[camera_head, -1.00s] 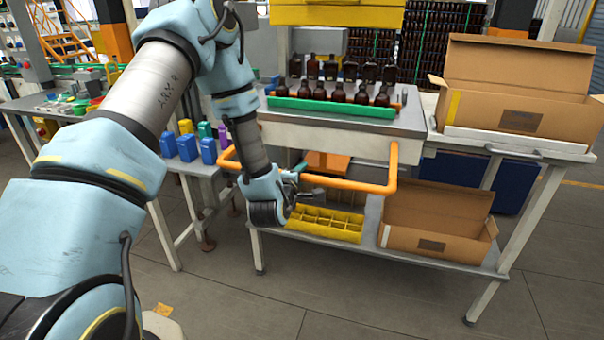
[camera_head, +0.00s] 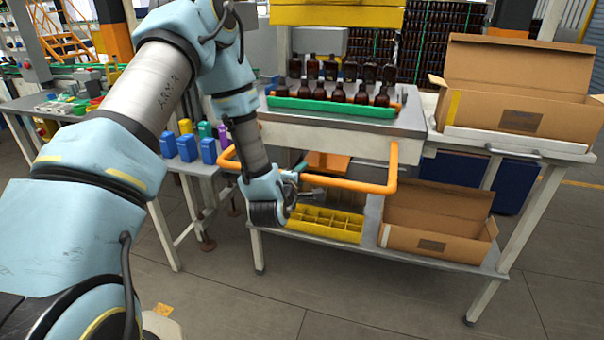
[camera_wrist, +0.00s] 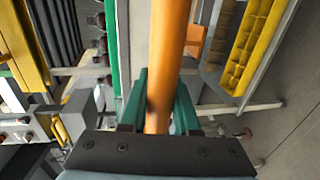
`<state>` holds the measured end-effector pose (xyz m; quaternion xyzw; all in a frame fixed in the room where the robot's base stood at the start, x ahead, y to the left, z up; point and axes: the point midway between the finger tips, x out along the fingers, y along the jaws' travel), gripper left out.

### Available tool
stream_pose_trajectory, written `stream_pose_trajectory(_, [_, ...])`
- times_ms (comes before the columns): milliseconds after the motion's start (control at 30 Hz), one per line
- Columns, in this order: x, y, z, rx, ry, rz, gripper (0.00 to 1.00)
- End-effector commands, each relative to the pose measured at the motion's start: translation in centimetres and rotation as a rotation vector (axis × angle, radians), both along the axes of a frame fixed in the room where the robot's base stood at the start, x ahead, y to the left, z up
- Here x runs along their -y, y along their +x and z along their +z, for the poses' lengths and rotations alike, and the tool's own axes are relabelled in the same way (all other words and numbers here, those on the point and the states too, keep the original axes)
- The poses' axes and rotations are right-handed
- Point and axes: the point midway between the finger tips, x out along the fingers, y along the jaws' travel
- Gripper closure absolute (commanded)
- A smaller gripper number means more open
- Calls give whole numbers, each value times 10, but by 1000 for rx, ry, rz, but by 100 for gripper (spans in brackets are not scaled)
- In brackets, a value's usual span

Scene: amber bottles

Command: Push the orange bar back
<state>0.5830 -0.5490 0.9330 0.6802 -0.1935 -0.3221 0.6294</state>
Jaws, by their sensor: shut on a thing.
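The orange bar (camera_head: 345,184) is a bent tube that runs along the front of the white bench, below the bottles. In the wrist view the orange bar (camera_wrist: 168,60) passes between the two green fingers of my gripper (camera_wrist: 158,100), which is shut on it. In the head view my gripper (camera_head: 300,188) is at the front run of the bar, left of its middle; its fingers are small and partly hidden there.
Amber bottles (camera_head: 338,94) stand in rows on the bench top behind a green rail (camera_head: 330,107). A yellow divided crate (camera_head: 325,225) and an open cardboard box (camera_head: 436,222) sit on the lower shelf. Blue bottles (camera_head: 187,148) stand on the left table.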

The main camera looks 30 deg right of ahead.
Motion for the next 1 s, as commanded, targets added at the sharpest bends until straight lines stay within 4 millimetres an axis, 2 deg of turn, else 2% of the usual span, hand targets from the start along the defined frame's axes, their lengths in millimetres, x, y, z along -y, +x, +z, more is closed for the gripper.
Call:
stream_pose_trajectory(467, [3, 4, -2, -1, 2, 1, 100])
stream_pose_trajectory(667, [22, 25, -3, 2, -2, 2, 100])
stream_pose_trajectory(1000, [76, 83, -5, 2, -4, 2, 100])
